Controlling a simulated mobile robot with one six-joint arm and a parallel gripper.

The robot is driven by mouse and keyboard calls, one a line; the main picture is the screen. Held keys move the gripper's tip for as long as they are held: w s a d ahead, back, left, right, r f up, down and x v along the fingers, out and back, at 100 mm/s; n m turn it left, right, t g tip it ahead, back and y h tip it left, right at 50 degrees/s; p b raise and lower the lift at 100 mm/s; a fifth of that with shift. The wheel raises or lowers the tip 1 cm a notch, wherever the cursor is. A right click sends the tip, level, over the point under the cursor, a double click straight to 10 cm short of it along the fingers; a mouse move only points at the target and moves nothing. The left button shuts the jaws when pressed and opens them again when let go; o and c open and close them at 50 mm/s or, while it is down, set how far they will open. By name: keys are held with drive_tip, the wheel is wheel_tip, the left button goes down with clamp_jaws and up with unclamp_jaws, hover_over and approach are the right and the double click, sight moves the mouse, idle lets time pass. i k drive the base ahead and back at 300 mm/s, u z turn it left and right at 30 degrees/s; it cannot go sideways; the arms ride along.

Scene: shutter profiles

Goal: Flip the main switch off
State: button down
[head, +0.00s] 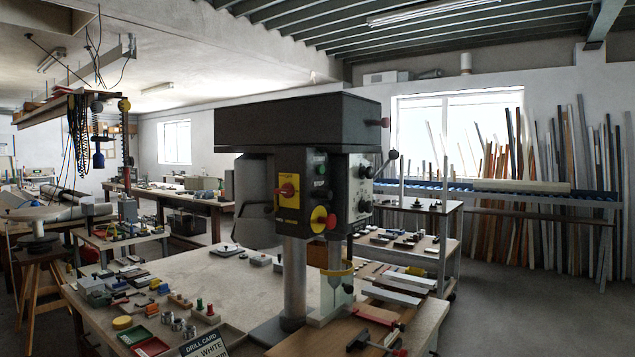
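A dark grey drill press (298,124) stands on the workbench in the middle of the head view. A red rotary knob on a yellow plate (289,190), which looks like the main switch, is on the press's front face, left of the green start button (320,170). Which way its handle points is too small to tell. A red mushroom button on a yellow base (322,220) sits below and to the right of it. My gripper and arm are not in view.
The workbench (205,285) carries loose parts, small trays and a drill card (206,346) in front of the press. Clamps and metal profiles (390,296) lie right of the column. A lever knob (393,154) sticks out on the press's right. Open floor (530,290) lies at right.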

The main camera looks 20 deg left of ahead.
sight(288, 190)
drive_tip(key=k, duration=0.3)
drive_tip(key=u, duration=2)
drive_tip(key=i, duration=0.85)
